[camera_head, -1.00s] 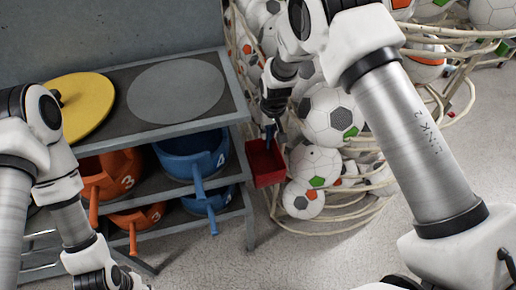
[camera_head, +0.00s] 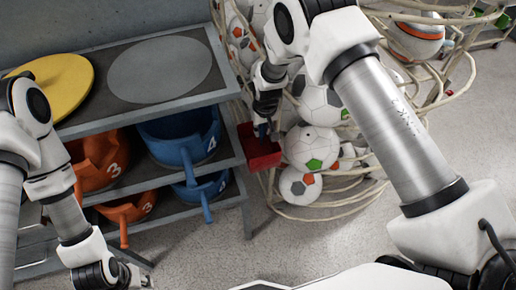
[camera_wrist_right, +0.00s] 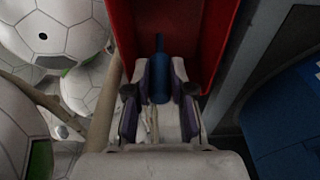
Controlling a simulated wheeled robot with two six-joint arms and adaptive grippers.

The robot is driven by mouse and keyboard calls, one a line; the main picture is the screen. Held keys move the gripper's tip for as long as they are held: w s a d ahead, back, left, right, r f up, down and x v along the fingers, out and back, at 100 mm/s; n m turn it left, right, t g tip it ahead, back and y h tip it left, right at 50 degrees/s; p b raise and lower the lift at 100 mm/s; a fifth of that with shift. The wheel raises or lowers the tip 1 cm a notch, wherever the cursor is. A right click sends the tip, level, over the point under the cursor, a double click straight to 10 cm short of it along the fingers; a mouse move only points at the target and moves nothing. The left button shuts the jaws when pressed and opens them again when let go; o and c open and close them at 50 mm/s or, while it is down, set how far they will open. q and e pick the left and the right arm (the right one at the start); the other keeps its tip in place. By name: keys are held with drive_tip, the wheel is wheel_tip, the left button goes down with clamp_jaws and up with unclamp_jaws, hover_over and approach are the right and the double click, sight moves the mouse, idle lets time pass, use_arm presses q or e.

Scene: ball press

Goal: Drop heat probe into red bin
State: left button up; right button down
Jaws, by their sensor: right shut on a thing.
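The red bin (camera_head: 262,158) hangs beside the right end of the shelf rack, in front of the ball cage. In the right wrist view the red bin (camera_wrist_right: 208,50) fills the top middle, with its inner walls showing. My right gripper (camera_head: 263,128) points down at the bin's opening. In the wrist view its fingers (camera_wrist_right: 159,92) are shut on the heat probe (camera_wrist_right: 158,78), a blue rod with a thin tip pointing into the bin. My left gripper (camera_head: 138,277) is at the bottom left, away from the bin; its finger gap is unclear.
The rack's grey top (camera_head: 120,105) carries a yellow disc (camera_head: 55,85). Orange pots (camera_head: 98,160) and blue pots (camera_head: 182,140) stand on its shelves, handles jutting forward. Soccer balls (camera_head: 312,148) in a wire cage crowd the bin's right side. The floor in front is clear.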

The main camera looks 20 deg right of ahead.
drive_tip(key=c, duration=1.2)
unclamp_jaws()
drive_tip(key=shift+o, duration=1.3)
drive_tip(key=shift+w, duration=0.1)
wheel_tip(320, 180, up, 12)
drive_tip(key=s, duration=0.1)
drive_tip(key=shift+s, duration=0.4)
drive_tip(key=shift+d+f, duration=0.1)
drive_tip(key=shift+f, duration=0.05)
